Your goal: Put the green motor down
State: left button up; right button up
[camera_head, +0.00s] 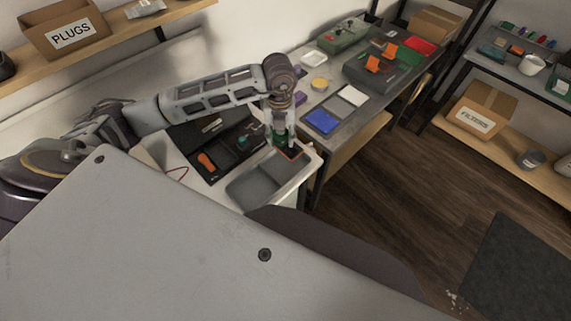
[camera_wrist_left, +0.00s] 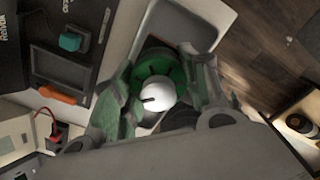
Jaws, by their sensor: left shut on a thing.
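The green motor (camera_wrist_left: 152,73) with a pale round end sits between the fingers of my left gripper (camera_wrist_left: 155,98) in the left wrist view. The left gripper is shut on it. In the head view the left gripper (camera_head: 281,138) points down over the back corner of a grey tray (camera_head: 236,193). Only a bit of green shows at its fingertips there. Whether the motor touches the tray floor I cannot tell. My right gripper is not in view.
Left of the tray lies a black case (camera_head: 197,133) with an orange-handled tool (camera_head: 207,161) and a teal part (camera_wrist_left: 71,41).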

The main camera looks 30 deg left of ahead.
aim_at(281, 146)
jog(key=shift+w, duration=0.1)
pick_arm(q)
jog(key=shift+f, duration=0.25)
notch_tip(281, 146, down, 5)
jog(key=shift+f, duration=0.35)
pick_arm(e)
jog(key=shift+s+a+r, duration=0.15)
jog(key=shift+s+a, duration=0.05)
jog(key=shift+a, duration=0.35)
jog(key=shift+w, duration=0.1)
